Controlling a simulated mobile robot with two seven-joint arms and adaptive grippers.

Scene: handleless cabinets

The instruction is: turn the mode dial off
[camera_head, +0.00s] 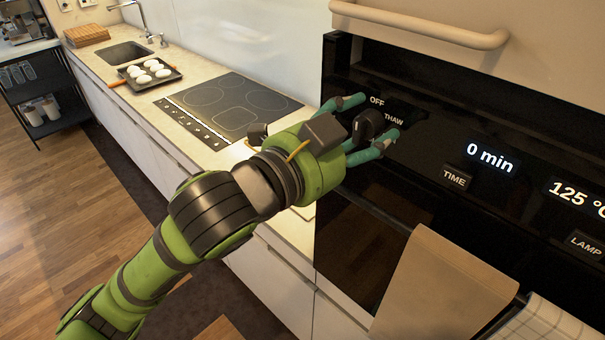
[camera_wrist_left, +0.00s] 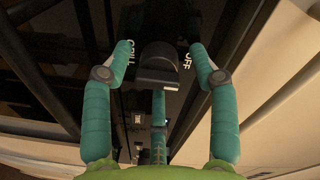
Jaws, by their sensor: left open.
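The mode dial (camera_head: 368,126) is a black knob on the oven's dark panel, with the labels OFF and THAW beside it. In the left wrist view the dial (camera_wrist_left: 158,66) sits between two teal fingers, with GRILL on its left and OFF on its right. My left gripper (camera_head: 371,121) is open, its fingers reaching around the dial. A gap shows between each side finger and the dial in the wrist view. A third finger lies below the dial there. I cannot tell which label the dial points to. My right gripper is in neither view.
The black oven panel shows a TIME button (camera_head: 455,178), a 0 min display and a LAMP button (camera_head: 585,243). A pale bar handle (camera_head: 420,24) juts out above. A cooktop (camera_head: 228,105) and a tray of white items (camera_head: 147,74) lie on the left counter.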

